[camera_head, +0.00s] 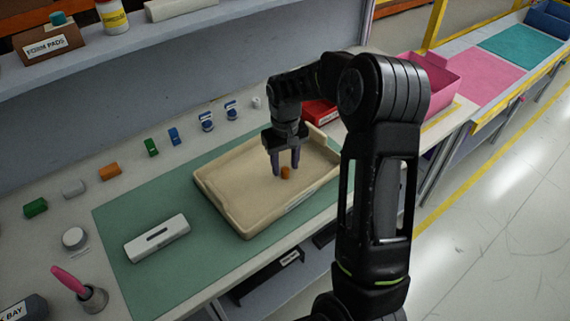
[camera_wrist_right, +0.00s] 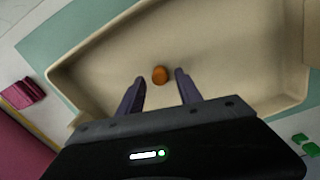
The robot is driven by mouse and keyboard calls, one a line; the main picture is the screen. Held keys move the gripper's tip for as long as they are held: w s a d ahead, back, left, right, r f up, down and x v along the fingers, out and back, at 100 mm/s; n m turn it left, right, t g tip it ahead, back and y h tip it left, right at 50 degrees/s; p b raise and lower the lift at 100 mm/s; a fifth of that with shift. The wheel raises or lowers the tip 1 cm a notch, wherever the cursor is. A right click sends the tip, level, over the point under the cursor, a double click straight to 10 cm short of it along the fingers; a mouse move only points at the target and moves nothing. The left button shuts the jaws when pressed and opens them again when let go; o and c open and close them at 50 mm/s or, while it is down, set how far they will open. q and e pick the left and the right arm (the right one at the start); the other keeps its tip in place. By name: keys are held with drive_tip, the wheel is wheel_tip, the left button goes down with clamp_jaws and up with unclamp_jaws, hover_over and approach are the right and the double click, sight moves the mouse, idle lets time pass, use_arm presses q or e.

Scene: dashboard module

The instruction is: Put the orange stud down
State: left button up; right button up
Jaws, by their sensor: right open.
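The orange stud (camera_head: 286,172) stands on the floor of the beige tray (camera_head: 215,203). In the right wrist view the stud (camera_wrist_right: 160,75) sits just beyond the open fingertips, with bare tray floor around it. My right gripper (camera_head: 285,170) is open above the tray, its two dark fingers apart near the stud. In the right wrist view the gripper (camera_wrist_right: 160,85) shows nothing held between its fingers. My left gripper is not in view.
A white slotted block (camera_head: 157,238) lies on the green mat (camera_head: 125,215) left of the tray. Several small coloured parts line the back of the bench. A red box (camera_head: 320,112) stands behind the tray, and a pink bin (camera_head: 430,80) is at the right.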

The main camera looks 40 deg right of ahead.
sight(285, 169)
wheel_tip(285, 169, up, 12)
drive_tip(key=b, duration=0.1)
drive_tip(key=shift+f, duration=0.15)
idle(0.9)
